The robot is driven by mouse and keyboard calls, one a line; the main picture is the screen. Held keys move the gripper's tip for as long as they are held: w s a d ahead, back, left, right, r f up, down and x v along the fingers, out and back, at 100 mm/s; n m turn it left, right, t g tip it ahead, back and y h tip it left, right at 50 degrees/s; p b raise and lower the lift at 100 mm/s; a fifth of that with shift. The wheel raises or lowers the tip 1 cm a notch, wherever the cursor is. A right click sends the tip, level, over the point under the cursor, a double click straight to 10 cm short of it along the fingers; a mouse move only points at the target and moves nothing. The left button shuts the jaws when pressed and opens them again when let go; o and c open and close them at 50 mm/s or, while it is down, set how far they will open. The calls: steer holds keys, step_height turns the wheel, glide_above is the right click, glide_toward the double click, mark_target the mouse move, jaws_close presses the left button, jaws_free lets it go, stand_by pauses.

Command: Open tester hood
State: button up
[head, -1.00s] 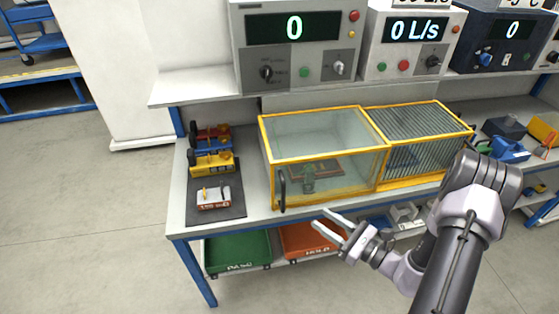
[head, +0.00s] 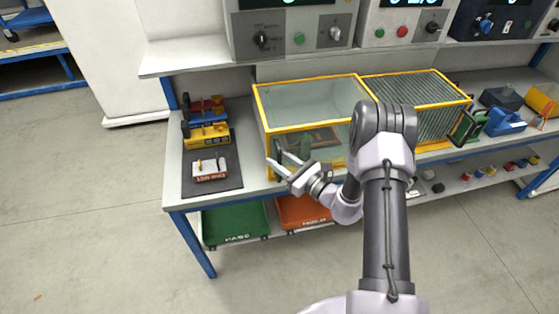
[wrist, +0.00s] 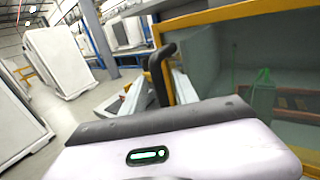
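The tester hood (head: 305,97) is a clear box with a yellow frame on the bench, and it is down. Its black upright handle (wrist: 157,72) is on the front at the left corner. A green part inside shows through the panel in the wrist view. My gripper (head: 276,158) is at the front left corner of the hood, at the handle. In the wrist view its two fingers are apart, with the handle between them. I cannot tell whether either finger touches it. In the head view the gripper and arm hide most of the handle and part of the front panel.
A ribbed, yellow-framed section (head: 415,90) adjoins the hood on the right. A dark mat (head: 225,180) with several small devices lies at the left. A shelf (head: 185,60) with meters is above. Green (head: 232,222) and orange (head: 300,211) trays sit below. The floor at left is clear.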

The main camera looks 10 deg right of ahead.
jaws_close()
stand_by(1.4)
